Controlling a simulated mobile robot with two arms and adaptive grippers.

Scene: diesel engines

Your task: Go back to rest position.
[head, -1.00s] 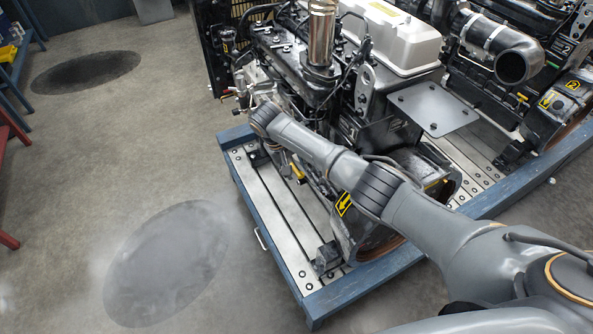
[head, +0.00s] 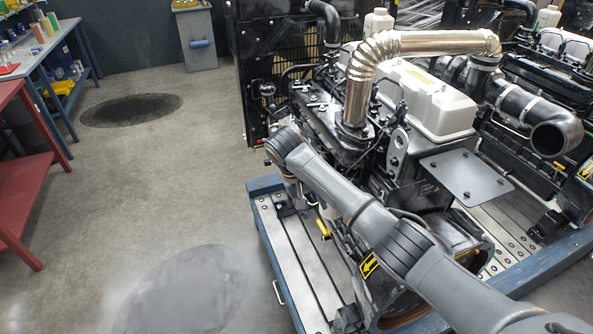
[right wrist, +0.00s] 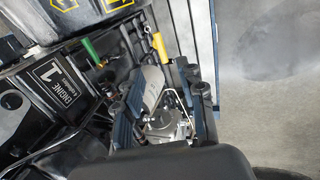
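My right arm (head: 330,185) comes in from the lower right and reaches over the near side of the engine (head: 335,110). In the head view its gripper is largely hidden behind the arm, close to the engine's side. In the right wrist view the two dark fingers of my right gripper (right wrist: 155,88) stand apart. A silver cylindrical engine part (right wrist: 152,88) shows between them; I cannot tell whether they touch it. A yellow handle (right wrist: 160,47) and a green handle (right wrist: 91,50) show just beyond the fingertips. My left gripper is not in view.
The engine stands on a blue-edged pallet (head: 283,235). A bent silver exhaust pipe (head: 425,43) rises from it. A second engine (head: 545,100) is at the right. A red table (head: 25,165), a blue workbench (head: 45,50) and a grey bin (head: 198,42) stand left and back. The floor between is clear.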

